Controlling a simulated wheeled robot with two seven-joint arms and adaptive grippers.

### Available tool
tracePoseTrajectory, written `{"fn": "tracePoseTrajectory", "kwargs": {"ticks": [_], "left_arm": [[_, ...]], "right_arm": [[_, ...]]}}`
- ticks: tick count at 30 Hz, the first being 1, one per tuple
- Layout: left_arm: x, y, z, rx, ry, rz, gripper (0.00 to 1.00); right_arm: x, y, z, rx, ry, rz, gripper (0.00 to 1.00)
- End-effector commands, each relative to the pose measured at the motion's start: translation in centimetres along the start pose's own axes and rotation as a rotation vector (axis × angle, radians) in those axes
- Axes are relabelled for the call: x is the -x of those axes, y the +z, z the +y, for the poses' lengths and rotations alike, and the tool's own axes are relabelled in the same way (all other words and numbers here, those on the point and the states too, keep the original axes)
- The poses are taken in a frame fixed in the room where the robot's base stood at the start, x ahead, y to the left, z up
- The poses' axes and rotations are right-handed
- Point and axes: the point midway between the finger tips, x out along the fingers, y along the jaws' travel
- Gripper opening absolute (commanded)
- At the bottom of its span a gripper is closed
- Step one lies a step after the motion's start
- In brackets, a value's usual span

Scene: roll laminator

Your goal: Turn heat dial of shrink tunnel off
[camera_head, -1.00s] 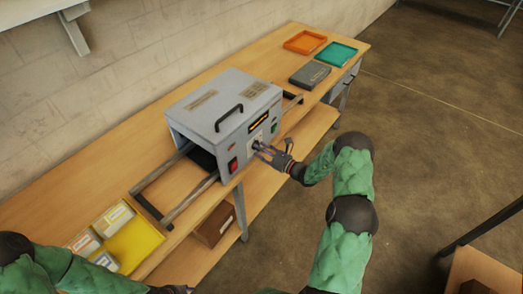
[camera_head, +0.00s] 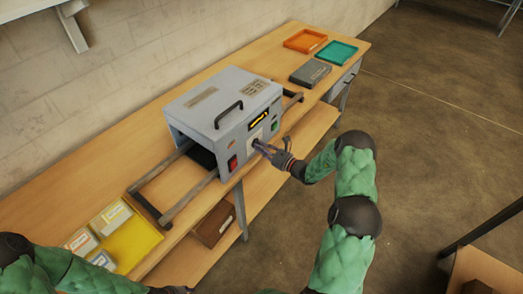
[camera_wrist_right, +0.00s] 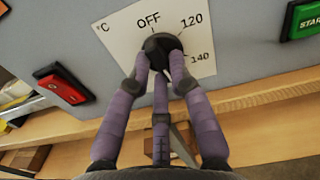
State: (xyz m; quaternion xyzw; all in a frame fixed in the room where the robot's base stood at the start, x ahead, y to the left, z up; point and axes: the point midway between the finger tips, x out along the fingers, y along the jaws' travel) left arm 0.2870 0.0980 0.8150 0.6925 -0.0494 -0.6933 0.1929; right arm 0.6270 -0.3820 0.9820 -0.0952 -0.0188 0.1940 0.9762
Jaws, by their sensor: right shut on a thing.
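The shrink tunnel (camera_head: 222,108) is a grey box with a black handle on the workbench. Its black heat dial (camera_wrist_right: 160,44) sits on a white plate (camera_wrist_right: 115,38) marked OFF, 120 and 140. The dial's pale mark points up at about OFF. My right gripper (camera_head: 262,147) is at the tunnel's front panel. In the right wrist view its purple fingers (camera_wrist_right: 160,75) are closed around the dial and hide its lower part. Only a dark bit of my left gripper (camera_head: 172,290) shows at the bottom edge, too little to tell its state.
A red switch (camera_wrist_right: 63,84) and a green START button (camera_wrist_right: 301,20) flank the dial. A yellow tray (camera_head: 137,245) with cartons stands at the left.

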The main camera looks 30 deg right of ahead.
Motion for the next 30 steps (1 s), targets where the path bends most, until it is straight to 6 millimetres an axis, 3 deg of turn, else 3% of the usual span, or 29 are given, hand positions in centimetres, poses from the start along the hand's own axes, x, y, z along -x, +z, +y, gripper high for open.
{"fn": "tracePoseTrajectory", "kwargs": {"ticks": [30], "left_arm": [[-11.1, -0.4, -4.0, 0.000, 0.000, 0.000, 0.40]], "right_arm": [[0.0, -0.8, -0.2, 0.963, 0.000, -0.001, 0.00]]}}
